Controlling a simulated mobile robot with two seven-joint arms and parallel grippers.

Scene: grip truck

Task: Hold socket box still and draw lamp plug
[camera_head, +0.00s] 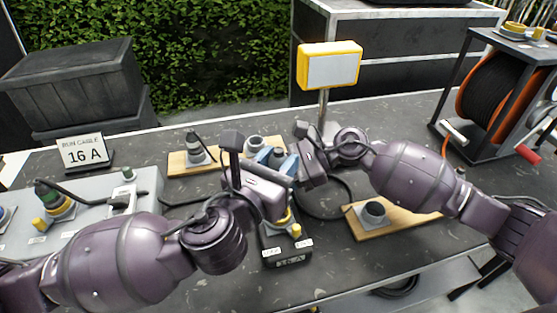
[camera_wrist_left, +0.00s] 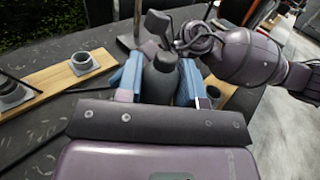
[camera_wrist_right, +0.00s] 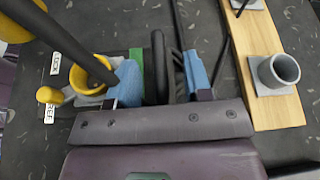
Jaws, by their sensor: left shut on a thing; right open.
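The black socket box (camera_head: 286,250) stands on the worktop with white labels and yellow socket parts, partly hidden by my left gripper. In the right wrist view a yellow socket ring (camera_wrist_right: 90,72) shows at the left. My left gripper (camera_head: 276,158) is shut on a dark grey plug-like body (camera_wrist_left: 160,78), between its blue fingers. Whether this body sits in a socket cannot be told. My right gripper (camera_wrist_right: 162,82) is open, with a black cable-like piece (camera_wrist_right: 158,60) between its fingers; no grip shows. The yellow-framed lamp (camera_head: 330,66) stands behind on a pole.
Wooden boards with grey sockets lie behind (camera_head: 180,166) and to the right (camera_head: 393,222). A grey panel (camera_head: 140,187) with plugs is at left, near a "16 A" sign (camera_head: 83,152). A cable reel (camera_head: 490,85) stands at right. Loose black cables cross the worktop.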

